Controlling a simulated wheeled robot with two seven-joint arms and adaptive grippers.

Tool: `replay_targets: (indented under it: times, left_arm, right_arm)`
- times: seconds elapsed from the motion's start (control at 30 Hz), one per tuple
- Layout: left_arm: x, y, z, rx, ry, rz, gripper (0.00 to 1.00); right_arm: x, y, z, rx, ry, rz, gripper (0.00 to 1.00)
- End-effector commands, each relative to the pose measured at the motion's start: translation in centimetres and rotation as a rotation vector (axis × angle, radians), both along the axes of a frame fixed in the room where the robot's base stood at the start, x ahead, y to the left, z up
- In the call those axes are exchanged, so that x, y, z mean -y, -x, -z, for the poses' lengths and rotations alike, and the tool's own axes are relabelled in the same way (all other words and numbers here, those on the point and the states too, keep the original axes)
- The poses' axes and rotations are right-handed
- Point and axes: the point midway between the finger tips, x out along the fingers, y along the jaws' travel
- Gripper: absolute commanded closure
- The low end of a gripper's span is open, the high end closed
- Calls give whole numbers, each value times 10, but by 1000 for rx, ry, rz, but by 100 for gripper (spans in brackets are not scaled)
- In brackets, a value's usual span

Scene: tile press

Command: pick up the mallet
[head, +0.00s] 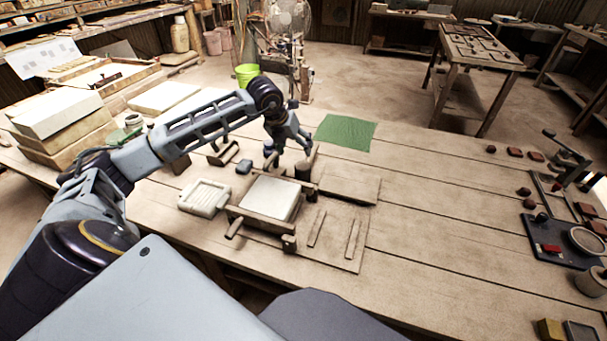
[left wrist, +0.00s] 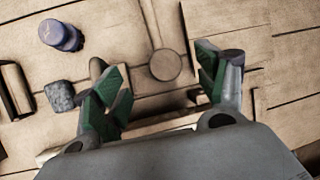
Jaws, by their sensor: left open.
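A short, upright brown cylinder (head: 303,171), which looks like the mallet, stands on the table just behind the wooden tile press (head: 250,222). In the left wrist view its round top (left wrist: 165,64) shows between the fingers. My left gripper (head: 289,155) is open above and beside it, pointing down. In the left wrist view the green pads of my left gripper (left wrist: 160,82) are apart, with nothing held between them. I cannot tell whether a finger touches the cylinder. My right gripper is not in view.
A grey block (head: 244,167), a white ribbed tray (head: 204,198) and a small wooden tool (head: 223,153) lie left of the press. A blue-topped piece (left wrist: 60,35) is near the left finger. A green cloth (head: 345,132) lies behind.

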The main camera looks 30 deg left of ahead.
Motion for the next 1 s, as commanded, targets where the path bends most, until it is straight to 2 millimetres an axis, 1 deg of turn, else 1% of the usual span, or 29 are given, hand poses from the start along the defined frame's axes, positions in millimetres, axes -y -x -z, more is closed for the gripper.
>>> replay_targets:
  times: [0.37,0.6,0.73,1.0]
  left_arm:
    - [4,-18,40,-1,2,1,27]
    - [6,-30,65,0,2,1,27]
    - [6,-33,72,0,0,1,27]
    - [6,-34,73,0,0,1,27]
  right_arm:
    - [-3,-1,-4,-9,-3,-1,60]
    - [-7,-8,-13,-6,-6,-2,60]
    - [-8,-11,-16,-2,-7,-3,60]
    - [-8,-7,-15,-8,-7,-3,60]
